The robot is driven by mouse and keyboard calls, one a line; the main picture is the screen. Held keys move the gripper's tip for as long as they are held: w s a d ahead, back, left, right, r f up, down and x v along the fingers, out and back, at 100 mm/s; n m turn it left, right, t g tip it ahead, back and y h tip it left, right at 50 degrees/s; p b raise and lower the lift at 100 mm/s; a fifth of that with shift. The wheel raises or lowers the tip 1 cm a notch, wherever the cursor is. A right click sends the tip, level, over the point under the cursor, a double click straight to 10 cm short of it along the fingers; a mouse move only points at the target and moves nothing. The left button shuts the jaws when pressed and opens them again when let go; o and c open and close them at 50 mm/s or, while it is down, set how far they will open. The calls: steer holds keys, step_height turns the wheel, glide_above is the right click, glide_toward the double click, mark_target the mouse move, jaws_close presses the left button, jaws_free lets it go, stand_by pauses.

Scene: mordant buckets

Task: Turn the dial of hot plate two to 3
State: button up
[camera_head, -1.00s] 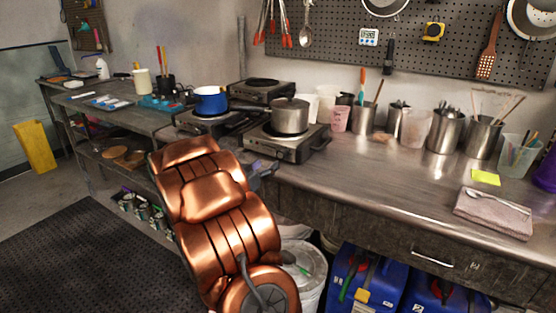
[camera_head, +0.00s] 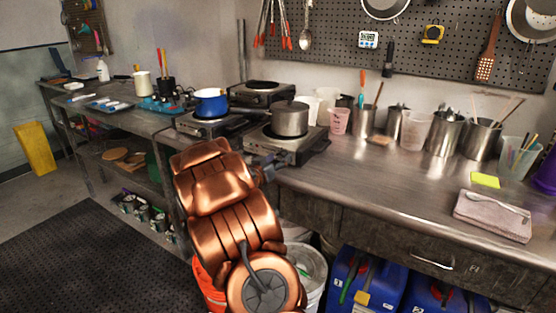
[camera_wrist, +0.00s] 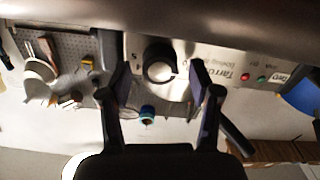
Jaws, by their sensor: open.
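In the wrist view a round black dial (camera_wrist: 159,62) with a pale face sits on a light front panel (camera_wrist: 222,68) with printed marks and lettering. My gripper (camera_wrist: 158,84) is open, with one dark finger on each side of the dial; I cannot tell if either touches it. In the head view my gripper (camera_head: 266,166) is at the front of a hot plate (camera_head: 300,146) carrying a steel pot (camera_head: 290,118). My arm partly hides that front. I cannot read which number the dial points to, or the plate's own number.
A second hot plate (camera_head: 204,126) with a blue pot (camera_head: 211,103) stands to the left, and another hot plate (camera_head: 262,94) stands behind. Cups and steel containers line the wall side of the counter (camera_head: 385,178). The counter's front middle is clear.

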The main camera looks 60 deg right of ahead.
steer(key=shift+c, duration=0.2)
steer(key=c, duration=1.1)
steer(key=m+b, duration=0.4)
steer(key=shift+f+m, duration=0.2)
steer(key=shift+m, duration=0.2)
steer(key=m+b, duration=0.6)
steer(key=shift+s, duration=0.1)
steer(key=m+b, duration=0.6)
steer(key=shift+f+m, duration=0.15)
steer(key=shift+m, duration=0.15)
steer(key=m+b, duration=0.3)
steer(key=m, duration=0.1)
steer(key=shift+s+b, duration=0.1)
steer(key=shift+b, duration=0.25)
